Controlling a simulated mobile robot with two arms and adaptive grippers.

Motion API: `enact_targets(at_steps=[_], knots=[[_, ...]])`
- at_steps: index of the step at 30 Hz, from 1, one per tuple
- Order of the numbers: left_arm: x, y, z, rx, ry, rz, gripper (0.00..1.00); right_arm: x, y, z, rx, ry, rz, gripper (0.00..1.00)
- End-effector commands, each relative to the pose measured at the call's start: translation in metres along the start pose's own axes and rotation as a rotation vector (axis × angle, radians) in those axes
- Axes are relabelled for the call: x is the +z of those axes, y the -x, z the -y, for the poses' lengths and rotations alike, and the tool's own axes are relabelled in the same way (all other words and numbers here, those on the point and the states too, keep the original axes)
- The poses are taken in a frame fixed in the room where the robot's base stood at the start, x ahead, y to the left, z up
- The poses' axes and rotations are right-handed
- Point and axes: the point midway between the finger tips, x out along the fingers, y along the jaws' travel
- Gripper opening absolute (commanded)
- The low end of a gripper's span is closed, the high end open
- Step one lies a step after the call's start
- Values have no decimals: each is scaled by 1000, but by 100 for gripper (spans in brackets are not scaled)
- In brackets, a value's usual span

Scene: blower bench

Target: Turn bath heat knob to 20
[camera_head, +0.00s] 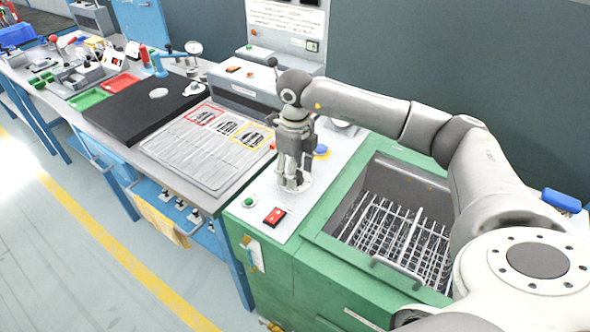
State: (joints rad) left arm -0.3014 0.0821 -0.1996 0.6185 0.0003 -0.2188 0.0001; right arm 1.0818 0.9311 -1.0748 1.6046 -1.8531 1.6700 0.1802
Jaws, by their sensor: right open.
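The green bath cabinet (275,277) stands at centre right, with a pale control panel (258,191) on its top left. My right gripper (293,183) points straight down over the middle of this panel, its fingers open around or just above a round pale dial (305,186). The fingers cover most of the dial, so the knob's pointer and its setting cannot be read. I cannot tell whether the fingers touch the knob. My left gripper is not in view.
The panel also has a red switch (275,216), a green button (249,202) and a blue knob (321,152). The open bath holds a wire rack (395,235) to the right. A workbench with a printed sheet (190,150) and a black mat (135,108) extends left.

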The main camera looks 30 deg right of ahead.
Motion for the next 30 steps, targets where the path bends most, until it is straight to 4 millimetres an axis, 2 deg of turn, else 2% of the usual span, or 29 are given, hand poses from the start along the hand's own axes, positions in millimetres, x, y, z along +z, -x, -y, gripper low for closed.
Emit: enact_targets(at_steps=[15, 21, 30], knots=[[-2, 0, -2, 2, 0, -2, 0, 1, 97, 0, -2, 1, 6, 56], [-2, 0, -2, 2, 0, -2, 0, 0, 115, 0, 0, 0, 3, 56], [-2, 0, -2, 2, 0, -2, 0, 0, 117, 0, 0, 0, 2, 56]])
